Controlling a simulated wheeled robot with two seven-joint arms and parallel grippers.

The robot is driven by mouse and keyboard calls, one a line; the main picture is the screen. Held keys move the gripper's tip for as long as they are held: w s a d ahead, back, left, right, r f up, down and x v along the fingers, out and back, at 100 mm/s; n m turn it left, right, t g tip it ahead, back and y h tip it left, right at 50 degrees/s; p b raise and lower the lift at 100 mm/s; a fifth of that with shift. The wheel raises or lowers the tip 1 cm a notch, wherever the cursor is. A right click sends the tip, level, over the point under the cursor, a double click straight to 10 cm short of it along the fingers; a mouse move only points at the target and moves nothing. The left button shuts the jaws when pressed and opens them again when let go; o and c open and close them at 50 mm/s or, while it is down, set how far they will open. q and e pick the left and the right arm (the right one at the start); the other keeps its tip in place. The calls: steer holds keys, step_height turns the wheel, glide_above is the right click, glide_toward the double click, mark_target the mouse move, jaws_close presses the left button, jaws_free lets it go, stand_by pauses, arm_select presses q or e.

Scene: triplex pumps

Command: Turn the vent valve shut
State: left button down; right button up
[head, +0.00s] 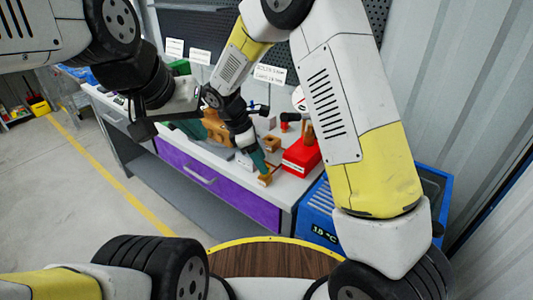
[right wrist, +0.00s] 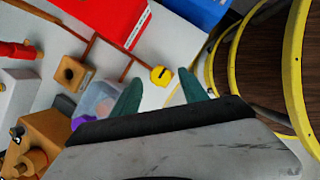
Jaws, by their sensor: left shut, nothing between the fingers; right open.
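A small yellow round knob (right wrist: 160,75) with a dark mark, which looks like the vent valve, sits at the end of a thin copper pipe (right wrist: 120,58) in the right wrist view. My right gripper (right wrist: 163,92) is open. Its green fingertips lie on either side of the knob's near side, and I cannot tell whether they touch it. In the head view my right gripper (head: 258,163) points down at the bench's front edge, close to the knob (head: 264,180). My left gripper (head: 145,128) is shut and empty, up in front of the bench's left part.
A red box (head: 302,157) stands on the bench right of my right gripper. A blue cooler (head: 318,210) stands beside the bench. A brass-coloured block with a hole (right wrist: 70,73) and a clear container (right wrist: 98,98) are near the knob. The floor (head: 60,190) at left is clear.

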steer(key=shift+x, duration=1.8)
jaws_close()
